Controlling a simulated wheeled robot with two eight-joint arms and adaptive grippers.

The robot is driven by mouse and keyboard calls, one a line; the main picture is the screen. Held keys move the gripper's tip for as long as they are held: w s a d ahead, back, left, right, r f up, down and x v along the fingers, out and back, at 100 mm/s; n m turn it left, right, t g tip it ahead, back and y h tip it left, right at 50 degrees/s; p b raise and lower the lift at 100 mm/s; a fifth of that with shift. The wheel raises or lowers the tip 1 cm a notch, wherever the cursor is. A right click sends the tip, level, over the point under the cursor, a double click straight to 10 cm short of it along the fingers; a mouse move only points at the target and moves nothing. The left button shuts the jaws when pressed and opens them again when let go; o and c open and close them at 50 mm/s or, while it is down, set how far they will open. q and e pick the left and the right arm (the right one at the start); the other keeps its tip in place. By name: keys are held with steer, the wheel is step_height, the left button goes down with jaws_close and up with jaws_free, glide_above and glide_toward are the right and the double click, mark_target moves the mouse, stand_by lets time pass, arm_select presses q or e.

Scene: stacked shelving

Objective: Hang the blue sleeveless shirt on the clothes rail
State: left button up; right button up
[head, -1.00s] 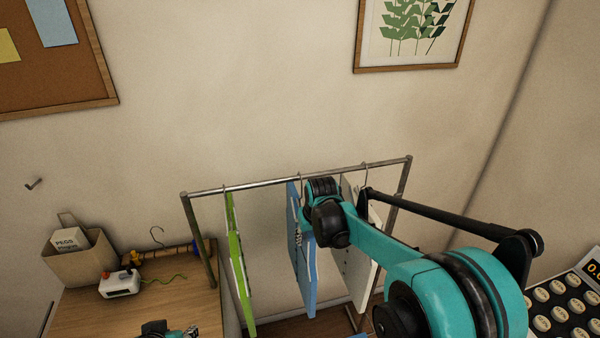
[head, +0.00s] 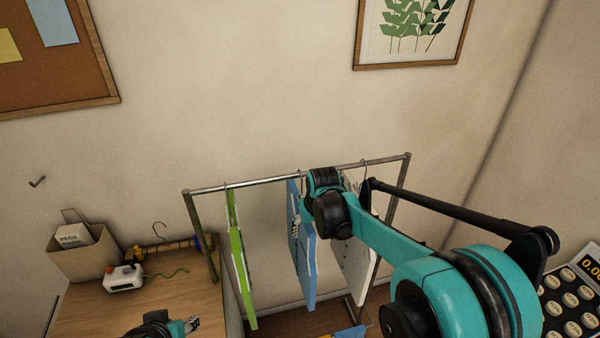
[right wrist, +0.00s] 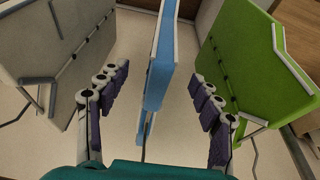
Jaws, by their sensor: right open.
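The blue sleeveless shirt (head: 307,262), a flat panel, hangs upright from the clothes rail (head: 262,180), between a green garment (head: 236,262) and a white one (head: 358,265). My right gripper (head: 297,224) is by the upper part of the blue shirt, with the wrist partly covering its hanger and the rail. In the right wrist view the right gripper (right wrist: 160,95) is open, its fingers on either side of the blue shirt's edge (right wrist: 160,62) with gaps on both sides. My left gripper (head: 193,323) is low at the desk's front; its jaws are too small to read.
A wooden desk (head: 110,310) at the left holds a box of pegs (head: 80,250), a white device (head: 123,279) and a loose hook. A blue and yellow item (head: 350,332) shows at the bottom edge. A keypad machine (head: 570,300) stands at the right.

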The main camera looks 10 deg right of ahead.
steer(key=v, duration=1.2)
steer(key=s+f+t+b, duration=0.1)
steer(key=s+f+b, duration=0.8)
steer(key=f, duration=0.4)
steer(key=s+d+f+t+b, duration=0.1)
steer(key=s+f+t+b, duration=0.1)
steer(key=s+f+b, duration=0.8)
step_height(320, 180, down, 3)
steer(key=shift+s+f+m+t, duration=0.2)
steer(key=shift+s+m+t, duration=0.1)
steer(key=shift+s, duration=0.3)
steer(key=shift+d, duration=0.1)
